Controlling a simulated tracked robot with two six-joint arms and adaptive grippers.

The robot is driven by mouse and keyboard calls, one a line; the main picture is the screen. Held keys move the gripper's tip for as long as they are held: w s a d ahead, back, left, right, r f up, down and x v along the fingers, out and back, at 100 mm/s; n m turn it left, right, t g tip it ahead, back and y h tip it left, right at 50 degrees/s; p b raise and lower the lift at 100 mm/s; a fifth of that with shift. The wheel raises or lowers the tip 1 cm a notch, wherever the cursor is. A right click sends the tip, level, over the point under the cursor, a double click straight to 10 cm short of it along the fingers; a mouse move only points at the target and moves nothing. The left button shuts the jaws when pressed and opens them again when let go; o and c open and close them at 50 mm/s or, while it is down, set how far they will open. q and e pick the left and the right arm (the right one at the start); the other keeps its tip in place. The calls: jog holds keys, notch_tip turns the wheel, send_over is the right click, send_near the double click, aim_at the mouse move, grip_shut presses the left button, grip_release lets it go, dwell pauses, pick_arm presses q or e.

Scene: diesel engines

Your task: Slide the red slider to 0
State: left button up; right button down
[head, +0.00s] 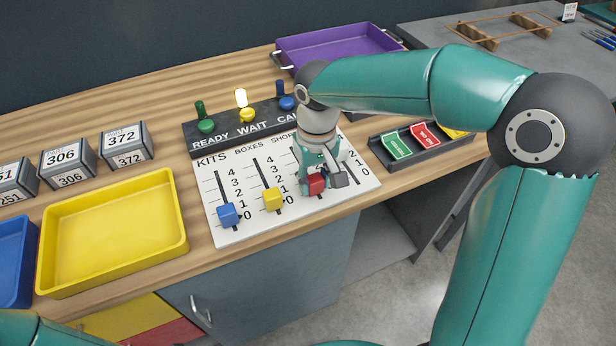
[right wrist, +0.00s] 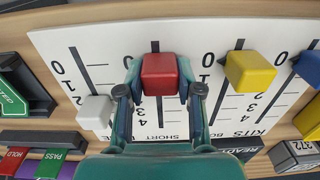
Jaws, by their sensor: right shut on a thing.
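The red slider (head: 315,183) sits near the low end of its slot on the white slider board (head: 238,237). In the right wrist view the red slider (right wrist: 160,74) is a red block between the fingertips, with a short bit of slot showing past it toward the zero end. Its own numbers are mostly hidden by a finger, so its exact reading cannot be told. My right gripper (head: 322,182) is shut on it from above; the right wrist view shows one finger of this gripper (right wrist: 160,92) on each side. My left gripper is out of view.
A yellow slider (head: 272,199) and blue slider (head: 228,214) stand left of the red one. A white slider (right wrist: 95,112) stands on its other side. A yellow tray (head: 114,279) and a card holder (head: 430,149) flank the board.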

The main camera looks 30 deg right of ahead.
aim_at(315, 179)
jog(key=c, duration=0.8)
grip_release()
jog(key=shift+s, duration=0.25)
jog(key=shift+o, duration=0.2)
jog(key=shift+w, duration=0.1)
notch_tip(315, 179, up, 12)
jog(key=shift+f, duration=0.15)
